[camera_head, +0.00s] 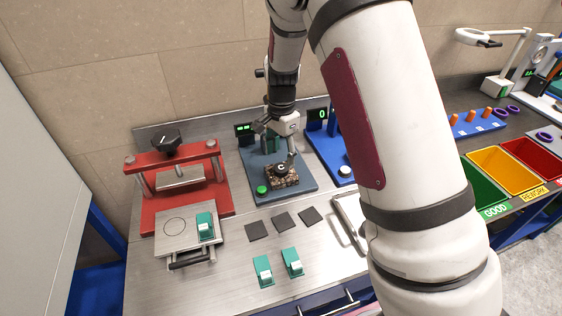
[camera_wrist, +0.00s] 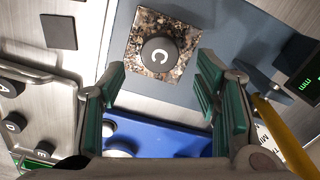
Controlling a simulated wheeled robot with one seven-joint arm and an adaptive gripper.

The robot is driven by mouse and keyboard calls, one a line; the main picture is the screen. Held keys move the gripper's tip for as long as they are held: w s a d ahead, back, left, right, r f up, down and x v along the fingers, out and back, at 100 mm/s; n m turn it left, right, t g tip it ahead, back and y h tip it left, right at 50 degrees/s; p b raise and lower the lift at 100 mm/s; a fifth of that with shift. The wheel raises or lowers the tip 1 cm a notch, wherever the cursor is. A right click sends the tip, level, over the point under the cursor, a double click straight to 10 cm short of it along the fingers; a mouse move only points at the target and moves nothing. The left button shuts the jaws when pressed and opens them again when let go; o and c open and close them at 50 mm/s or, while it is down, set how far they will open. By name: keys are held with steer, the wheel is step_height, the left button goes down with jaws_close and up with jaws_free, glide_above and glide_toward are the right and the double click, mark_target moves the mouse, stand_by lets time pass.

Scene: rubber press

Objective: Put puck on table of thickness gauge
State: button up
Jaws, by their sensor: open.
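The dark round puck marked C (camera_wrist: 160,55) lies flat on the speckled granite table (camera_wrist: 140,27) of the thickness gauge; the puck also shows in the head view (camera_head: 281,169). The gauge has a blue-grey base (camera_head: 301,186), a green button (camera_head: 262,189) and a lit display (camera_head: 245,129). My gripper (camera_head: 279,153) is open and empty, just above the granite table. In the wrist view its green-padded fingers (camera_wrist: 160,80) stand apart on either side of the puck, with a visible gap to it.
A blue device (camera_head: 335,160) with a display stands right of the gauge. A red press (camera_head: 178,178) stands at left. A metal tray (camera_wrist: 60,105) holds pucks marked A, D and E. Dark squares (camera_head: 283,221) and green-and-white pieces (camera_head: 291,262) lie in front. Coloured bins (camera_head: 505,170) are at right.

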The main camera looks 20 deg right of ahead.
mark_target(281, 167)
step_height(281, 167, up, 3)
steer(key=shift+r, duration=0.1)
steer(key=s+r+n+t+y, duration=0.1)
steer(key=s+r+n+t, duration=0.2)
steer(key=s+r+n, duration=0.8)
steer(key=s+r+n+t, duration=0.1)
steer(key=s+r, duration=0.4)
steer(key=s, duration=0.4)
steer(key=s+r+n+t+h, duration=0.1)
steer(key=s+r+n, duration=0.1)
steer(key=s+r, duration=0.3)
steer(key=s, duration=0.4)
steer(key=shift+r+t, duration=0.15)
steer(key=shift+t, duration=0.15)
